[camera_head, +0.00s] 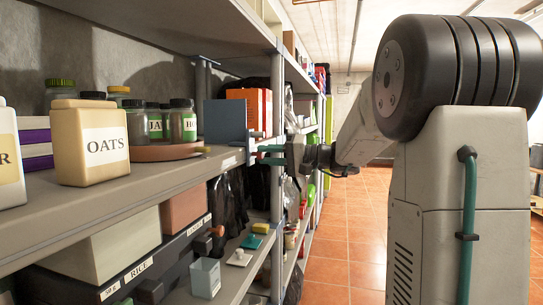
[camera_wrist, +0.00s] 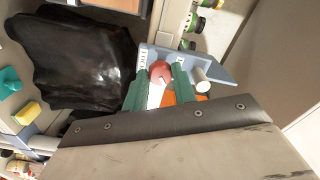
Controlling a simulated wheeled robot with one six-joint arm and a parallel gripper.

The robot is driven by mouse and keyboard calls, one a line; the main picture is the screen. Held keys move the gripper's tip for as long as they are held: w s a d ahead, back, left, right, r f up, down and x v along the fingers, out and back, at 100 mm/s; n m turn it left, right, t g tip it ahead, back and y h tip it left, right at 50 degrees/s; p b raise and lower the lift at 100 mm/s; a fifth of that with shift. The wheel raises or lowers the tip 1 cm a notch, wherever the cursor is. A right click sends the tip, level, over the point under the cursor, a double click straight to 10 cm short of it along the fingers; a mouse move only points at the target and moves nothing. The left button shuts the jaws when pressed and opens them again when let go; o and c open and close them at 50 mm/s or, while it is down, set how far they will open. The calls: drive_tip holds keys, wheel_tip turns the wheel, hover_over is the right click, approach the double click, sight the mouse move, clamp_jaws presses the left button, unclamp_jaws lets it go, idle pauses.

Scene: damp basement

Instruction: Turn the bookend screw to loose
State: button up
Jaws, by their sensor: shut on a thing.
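The bookend (camera_head: 225,121) is a blue-grey upright plate near the shelf's end. Its bracket (camera_wrist: 213,66) shows in the wrist view, with pale marked labels too small to read surely. The bookend screw has a round reddish knob (camera_wrist: 160,72). My gripper (camera_head: 270,154) reaches in from the right at the shelf's edge. In the wrist view, the green fingers of my gripper (camera_wrist: 158,80) are on either side of the knob and shut on it. The fingers and their angle hide how far the screw is turned.
A white cylinder (camera_wrist: 202,87) sticks out beside the right finger. The oats container (camera_head: 90,143) and several jars on a round tray (camera_head: 163,153) stand left on the shelf. A shelf post (camera_head: 276,130) is close to my gripper. The tiled aisle (camera_head: 345,230) is clear.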

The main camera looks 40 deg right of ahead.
drive_tip(key=n, duration=0.5)
drive_tip(key=shift+n, duration=0.3)
drive_tip(key=n, duration=0.4)
drive_tip(key=shift+r+n, duration=0.1)
drive_tip(key=shift+n, duration=0.3)
drive_tip(key=o, duration=1)
drive_tip(key=shift+a, duration=0.15)
drive_tip(key=shift+d, duration=0.2)
drive_tip(key=v, duration=0.7)
drive_tip(key=shift+s+d, duration=0.15)
drive_tip(key=shift+s, duration=0.15)
